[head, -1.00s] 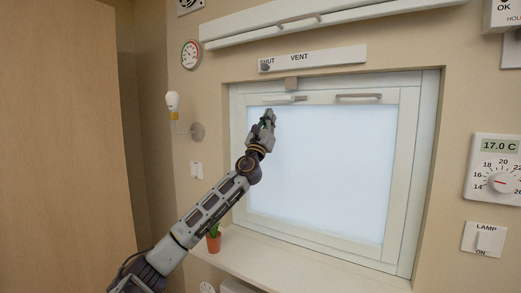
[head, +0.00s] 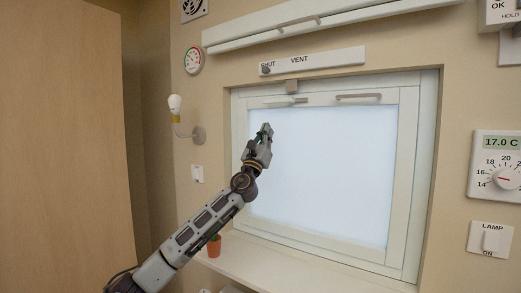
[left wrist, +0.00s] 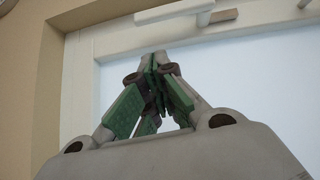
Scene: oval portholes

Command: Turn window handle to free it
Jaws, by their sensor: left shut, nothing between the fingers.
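The window (head: 318,165) is a white frame with a pale pane, set in a recess. A small window handle (head: 285,101) lies roughly level on the left of its top rail. A longer grey bar (head: 358,96) is on the same rail to its right. My left gripper (head: 266,129) is shut and empty, below the handle and apart from it, in front of the pane's upper left. In the left wrist view the closed green-padded fingertips (left wrist: 158,62) point up at the top rail, with the handle (left wrist: 180,13) above them. My right gripper is out of view.
A wall lamp (head: 176,105) and gauge (head: 193,61) are at left. A potted plant (head: 214,246) stands on the sill (head: 290,270). A thermostat (head: 497,165) is at right.

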